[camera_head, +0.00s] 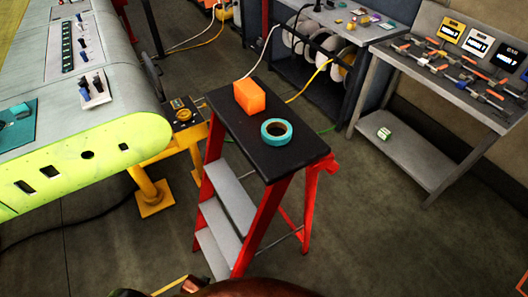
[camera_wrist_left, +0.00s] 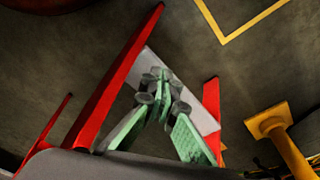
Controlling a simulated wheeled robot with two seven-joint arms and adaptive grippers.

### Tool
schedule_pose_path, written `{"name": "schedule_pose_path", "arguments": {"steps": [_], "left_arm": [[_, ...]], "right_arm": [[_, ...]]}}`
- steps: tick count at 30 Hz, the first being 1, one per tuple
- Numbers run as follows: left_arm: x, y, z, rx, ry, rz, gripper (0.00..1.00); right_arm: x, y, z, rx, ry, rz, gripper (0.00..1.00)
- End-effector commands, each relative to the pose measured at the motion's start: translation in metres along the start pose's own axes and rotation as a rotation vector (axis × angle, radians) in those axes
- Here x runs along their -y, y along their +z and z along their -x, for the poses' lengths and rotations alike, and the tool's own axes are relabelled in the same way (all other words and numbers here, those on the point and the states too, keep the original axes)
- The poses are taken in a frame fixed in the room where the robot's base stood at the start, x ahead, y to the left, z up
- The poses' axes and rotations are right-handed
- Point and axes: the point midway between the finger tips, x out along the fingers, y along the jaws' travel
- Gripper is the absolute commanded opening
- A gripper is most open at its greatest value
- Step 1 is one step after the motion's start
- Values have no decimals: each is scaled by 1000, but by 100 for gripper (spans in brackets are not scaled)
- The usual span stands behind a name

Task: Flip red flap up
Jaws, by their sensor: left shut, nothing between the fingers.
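I cannot make out a red flap in either view. The red parts that show are the legs and frame of a stepladder (camera_head: 262,222), with grey steps and a black top. My left gripper (camera_wrist_left: 160,82) shows in the left wrist view, its green-padded fingers shut and empty. Behind it are red ladder rails (camera_wrist_left: 118,75) and a grey ladder step (camera_wrist_left: 203,112); I cannot tell how far apart they are. In the head view I cannot clearly see either gripper. My right gripper is not in view.
An orange block (camera_head: 249,96) and a teal tape roll (camera_head: 277,131) lie on the ladder top. A wing section (camera_head: 100,145) on yellow supports (camera_head: 154,194) stands at the left. A grey workbench (camera_head: 440,170) with tools stands at the right.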

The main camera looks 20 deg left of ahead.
Motion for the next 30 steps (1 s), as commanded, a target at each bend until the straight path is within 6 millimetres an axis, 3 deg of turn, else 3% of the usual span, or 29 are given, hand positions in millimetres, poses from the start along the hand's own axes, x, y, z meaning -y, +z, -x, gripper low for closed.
{"name": "schedule_pose_path", "arguments": {"steps": [1, 6, 10, 15, 21, 30], "left_arm": [[-4, 22, -27, 23, 5, -7, 0], [-15, 92, -95, 62, 17, -29, 0], [-20, 149, -128, 88, 24, -45, 0], [-23, 207, -147, 111, 30, -61, 0], [-23, 235, -151, 121, 33, -69, 0], [-23, 238, -151, 121, 33, -69, 0]], "right_arm": [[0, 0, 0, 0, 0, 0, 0], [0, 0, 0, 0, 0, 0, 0], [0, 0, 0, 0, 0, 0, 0], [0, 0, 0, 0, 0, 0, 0], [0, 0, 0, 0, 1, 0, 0], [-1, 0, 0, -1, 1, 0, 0]]}}
